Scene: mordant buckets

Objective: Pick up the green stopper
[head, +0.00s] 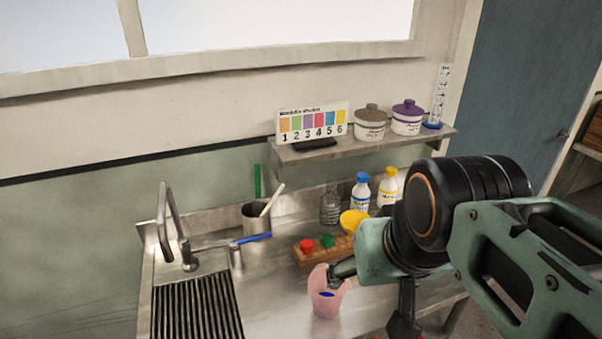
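The green stopper (327,241) is a small round knob on a wooden block (308,257) on the steel counter. A red stopper (306,246) stands to its left on the same block. The right part of the block is hidden by a yellow bowl-like thing and my arm. My gripper (405,318) appears as a dark part with red bits below my wrist, at the bottom edge, right of and nearer than the green stopper. It is apart from the stopper.
A yellow dish (354,221), glass jar (330,208), two capped bottles (362,192) and a metal cup (256,217) stand behind. A faucet (167,226) and ribbed drainer (198,308) are left.

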